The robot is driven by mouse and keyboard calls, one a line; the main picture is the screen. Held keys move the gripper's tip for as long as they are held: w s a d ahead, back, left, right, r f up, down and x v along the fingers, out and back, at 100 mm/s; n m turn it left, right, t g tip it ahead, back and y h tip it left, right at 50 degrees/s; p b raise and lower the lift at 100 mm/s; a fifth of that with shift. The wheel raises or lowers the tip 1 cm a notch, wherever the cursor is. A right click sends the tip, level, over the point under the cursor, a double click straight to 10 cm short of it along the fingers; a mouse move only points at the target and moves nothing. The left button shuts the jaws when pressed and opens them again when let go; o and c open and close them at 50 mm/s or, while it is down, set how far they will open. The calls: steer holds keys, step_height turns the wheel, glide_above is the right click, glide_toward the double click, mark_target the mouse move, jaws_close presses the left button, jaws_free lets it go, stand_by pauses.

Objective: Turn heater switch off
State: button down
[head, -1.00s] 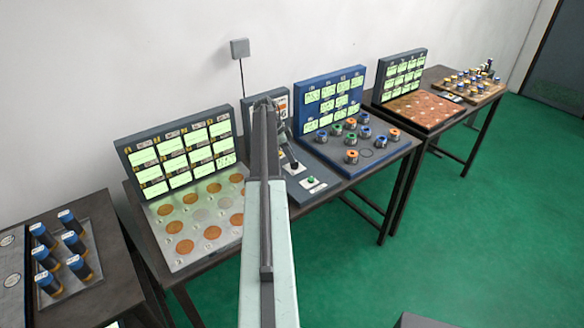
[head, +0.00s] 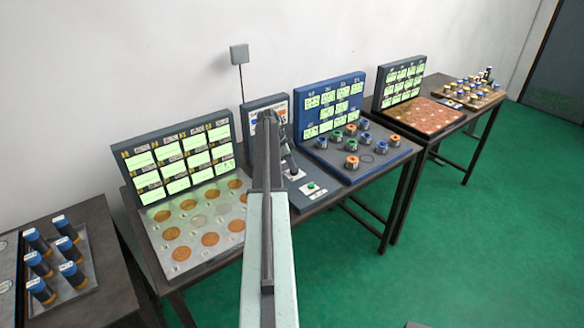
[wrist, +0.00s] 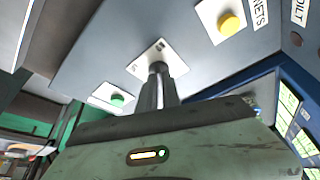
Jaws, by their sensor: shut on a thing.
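A small switch with a dark lever (wrist: 157,68) stands on a white plate (wrist: 174,61) in the grey control panel. The plate also shows in the head view (head: 297,174), on the middle console. My gripper (wrist: 158,88) reaches down to this plate, and its narrow fingers are shut on the lever. The fingers hide most of the lever, so its tilt cannot be told. The plate's label is too small to read, so I cannot confirm that it is the heater switch. In the head view my gripper (head: 287,158) is partly hidden by my arm.
A green button (wrist: 117,99) and a yellow button (wrist: 229,23) sit on white plates either side of the switch. A blue board (head: 327,104) with knobs stands right of the console. A tray of discs (head: 197,258) lies left.

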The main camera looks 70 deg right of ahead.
steer(key=n+t+h, duration=0.1)
steer(key=n, duration=0.5)
steer(key=shift+s+a+t+h, duration=0.15)
steer(key=shift+t+h, duration=0.25)
steer(key=shift+n+t+h, duration=0.15)
steer(key=shift+n+t, duration=0.35)
steer(key=shift+n, duration=0.85)
steer(key=shift+n+t+h, duration=0.15)
steer(key=shift+n+t, duration=0.35)
steer(key=shift+n, duration=0.85)
steer(key=shift+r, duration=0.1)
steer(key=c, duration=1.5)
jaws_free()
steer(key=shift+c, duration=0.2)
